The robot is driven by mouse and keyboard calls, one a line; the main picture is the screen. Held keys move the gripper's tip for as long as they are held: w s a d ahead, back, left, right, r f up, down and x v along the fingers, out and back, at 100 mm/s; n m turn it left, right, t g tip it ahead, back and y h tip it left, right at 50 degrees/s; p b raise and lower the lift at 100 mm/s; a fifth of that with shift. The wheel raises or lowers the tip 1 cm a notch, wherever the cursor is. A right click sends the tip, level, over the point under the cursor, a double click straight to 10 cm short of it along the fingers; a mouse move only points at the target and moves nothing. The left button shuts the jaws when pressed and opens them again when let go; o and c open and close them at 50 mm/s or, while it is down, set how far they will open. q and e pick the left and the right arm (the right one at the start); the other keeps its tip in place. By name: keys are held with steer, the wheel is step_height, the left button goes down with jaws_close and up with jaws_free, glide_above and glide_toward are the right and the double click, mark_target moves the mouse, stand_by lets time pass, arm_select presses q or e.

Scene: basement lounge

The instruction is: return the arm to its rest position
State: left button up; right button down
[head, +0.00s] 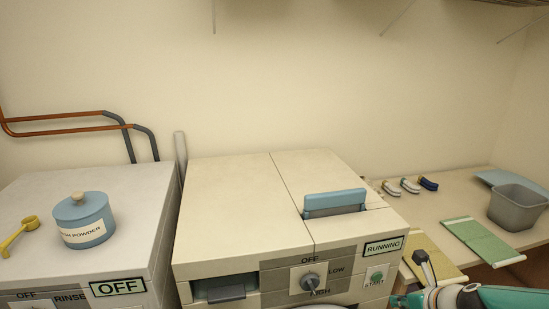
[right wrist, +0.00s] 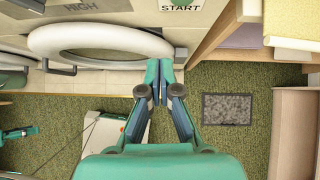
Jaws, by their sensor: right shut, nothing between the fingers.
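My right arm comes in at the bottom right of the head view, in front of the machine marked RUNNING. My right gripper (head: 408,300) is partly cut off there by the lower edge. In the right wrist view the right gripper (right wrist: 158,82) has its fingertips together with nothing between them. They are close to the right end of the white round door ring (right wrist: 100,40), and I cannot tell if they touch it. A small teal and dark part at the left edge of that view looks like my left gripper (right wrist: 18,132); its jaws are unclear.
The running machine (head: 230,205) stands beside one marked OFF (head: 60,270), which carries a blue powder tub (head: 83,219) and yellow scoop (head: 18,235). A side table (head: 440,200) holds a grey bin (head: 517,207), green cloths and small items. Green carpet (right wrist: 235,75) lies below.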

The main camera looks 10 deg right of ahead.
steer(key=s+a+f+n+g+y, duration=0.1)
steer(key=s+a+f+n+g, duration=0.25)
steer(key=a+f, duration=0.45)
steer(key=s+a+f+n+g+y, duration=0.1)
steer(key=s+a+f+n+g, duration=0.2)
steer(key=a+f, duration=0.5)
steer(key=s+a+f+n, duration=0.3)
steer(key=s+f+n, duration=0.3)
steer(key=n, duration=0.7)
steer(key=s+a+f+n+g, duration=0.1)
steer(key=s+a+f+n, duration=0.2)
steer(key=n, duration=1)
steer(key=s+f, duration=0.3)
steer(key=s, duration=0.2)
steer(key=shift+s, duration=0.2)
steer(key=shift+a+f, duration=0.1)
steer(key=shift+f, duration=0.05)
stand_by(1.0)
